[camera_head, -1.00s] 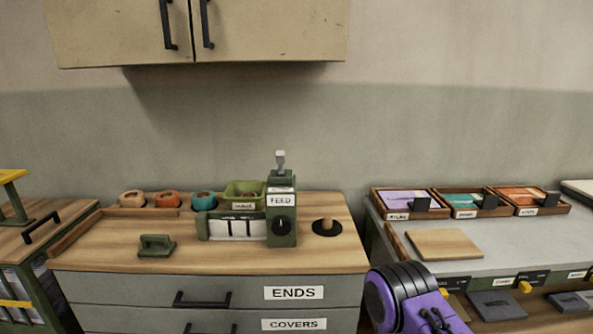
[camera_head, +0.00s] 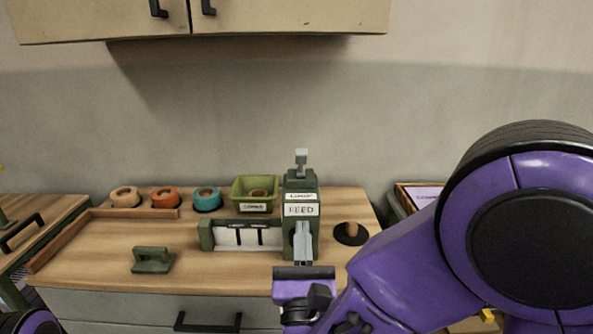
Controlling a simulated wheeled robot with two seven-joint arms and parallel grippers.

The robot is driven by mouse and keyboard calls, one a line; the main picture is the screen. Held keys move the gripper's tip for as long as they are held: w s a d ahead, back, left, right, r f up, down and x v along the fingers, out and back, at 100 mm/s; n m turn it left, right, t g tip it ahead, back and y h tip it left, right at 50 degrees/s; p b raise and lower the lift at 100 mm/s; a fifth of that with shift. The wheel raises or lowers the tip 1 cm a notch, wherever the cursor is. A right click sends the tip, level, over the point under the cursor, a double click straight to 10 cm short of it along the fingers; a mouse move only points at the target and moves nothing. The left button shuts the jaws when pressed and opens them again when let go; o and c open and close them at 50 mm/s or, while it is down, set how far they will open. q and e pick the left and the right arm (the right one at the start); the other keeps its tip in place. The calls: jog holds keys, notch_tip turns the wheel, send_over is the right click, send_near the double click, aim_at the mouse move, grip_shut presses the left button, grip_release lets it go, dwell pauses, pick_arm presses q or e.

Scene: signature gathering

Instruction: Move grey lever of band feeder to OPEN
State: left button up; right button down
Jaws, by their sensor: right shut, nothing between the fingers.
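The band feeder (camera_head: 292,183) is a green upright box with a FEED label, standing on the wooden counter. Its grey lever (camera_head: 301,158) stands upright on top. A smaller label above FEED is too small to read surely. My right gripper (camera_head: 303,230) is shut and empty, in front of the feeder's face below the FEED label. Its fingers cover the spot of the black dial; I cannot tell whether they touch the feeder. The lever is above the fingertips, clear of them. Only a purple piece of my left arm shows at the bottom left; its gripper is out of view.
A low green frame with white panels (camera_head: 230,237) adjoins the feeder's left side. A green bin (camera_head: 255,193) and several coloured rolls (camera_head: 165,197) stand behind. A green handled block (camera_head: 153,260) lies front left. A round black base with a wooden knob (camera_head: 350,233) stands right.

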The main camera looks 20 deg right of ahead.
aim_at(301, 161)
jog(key=p+x, duration=0.5)
jog(key=x, duration=0.8)
jog(key=shift+s+d+r+p, duration=0.1)
jog(key=shift+s+r+p, duration=0.05)
jog(key=shift+p, duration=0.2)
jog(key=shift+w+d, duration=0.1)
jog(key=shift+w, duration=0.3)
jog(key=shift+r, duration=0.15)
